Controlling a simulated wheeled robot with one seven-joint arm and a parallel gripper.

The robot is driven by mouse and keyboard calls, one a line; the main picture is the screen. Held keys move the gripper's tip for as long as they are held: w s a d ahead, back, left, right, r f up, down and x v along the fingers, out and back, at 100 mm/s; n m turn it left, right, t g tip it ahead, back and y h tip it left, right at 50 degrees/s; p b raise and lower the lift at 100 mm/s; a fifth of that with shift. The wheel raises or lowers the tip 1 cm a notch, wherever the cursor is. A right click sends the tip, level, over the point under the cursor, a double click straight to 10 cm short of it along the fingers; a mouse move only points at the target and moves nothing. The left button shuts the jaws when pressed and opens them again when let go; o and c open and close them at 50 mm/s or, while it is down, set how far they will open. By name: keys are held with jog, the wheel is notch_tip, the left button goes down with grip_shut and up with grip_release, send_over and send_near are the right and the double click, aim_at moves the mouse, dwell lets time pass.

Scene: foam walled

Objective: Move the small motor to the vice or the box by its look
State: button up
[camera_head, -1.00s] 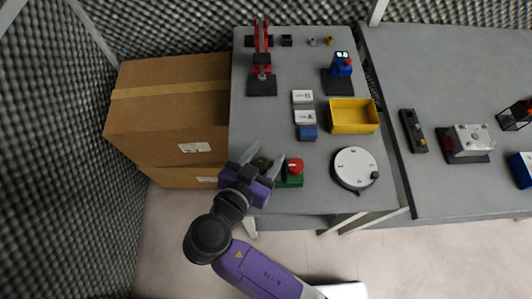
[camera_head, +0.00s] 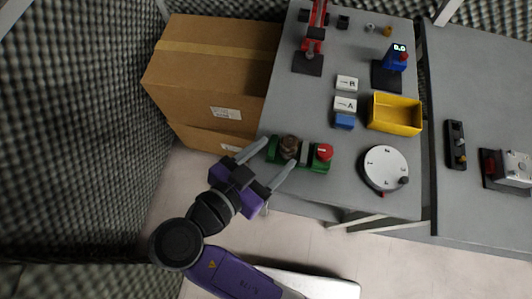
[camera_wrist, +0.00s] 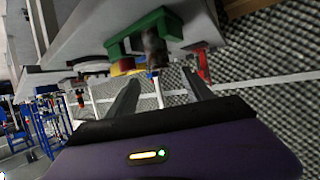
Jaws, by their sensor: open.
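A small brown, rounded part (camera_head: 289,146), which looks like the motor, sits on a green base (camera_head: 316,166) at the table's front edge. A red button (camera_head: 324,151) is on the right of that base. My gripper (camera_head: 276,154) is open and empty. Its fingers point at the brown part from the front left, with the tips close to it; I cannot tell whether they touch. In the wrist view the brown part (camera_wrist: 155,44) and green base (camera_wrist: 118,47) show beyond the open fingers. A yellow open box (camera_head: 395,113) stands further back. I cannot tell for sure which thing is the vice.
White blocks marked B (camera_head: 347,83) and A (camera_head: 345,104), a blue block (camera_head: 345,122) and a white dial (camera_head: 384,168) are on the table. A red stand (camera_head: 312,42) and blue device (camera_head: 393,62) stand behind. Large cardboard boxes (camera_head: 210,75) are at left.

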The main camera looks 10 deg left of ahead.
jog(key=shift+v, duration=1)
jog(key=w+a+f+n+t+y, duration=0.1)
jog(key=w+a+f+n+y, duration=0.1)
jog(key=a+n+y, duration=0.9)
jog(key=s+d+y, duration=0.1)
jog(key=d, duration=0.1)
jog(key=d+n+y, duration=0.1)
jog(key=d, duration=0.1)
jog(key=s+d+n+y, duration=0.1)
jog(key=d, duration=0.2)
jog(key=shift+s+d+f, duration=0.1)
jog(key=shift+s+f, duration=0.1)
jog(key=shift+s, duration=0.15)
jog(key=s+d+r+m+t+h, duration=0.1)
jog(key=s+d+r+m+t, duration=0.2)
jog(key=d, duration=0.7)
jog(key=s+d+r+m+t+h, duration=0.1)
jog(key=s+d+r+h, duration=0.3)
jog(key=d, duration=0.6)
jog(key=s+d+f+m+g+h, duration=0.1)
jog(key=s+d+f+m+h, duration=0.1)
jog(key=s+d, duration=0.5)
jog(key=shift+s+d+m+g, duration=0.3)
jog(key=shift+s+m, duration=0.1)
jog(key=shift+s, duration=0.45)
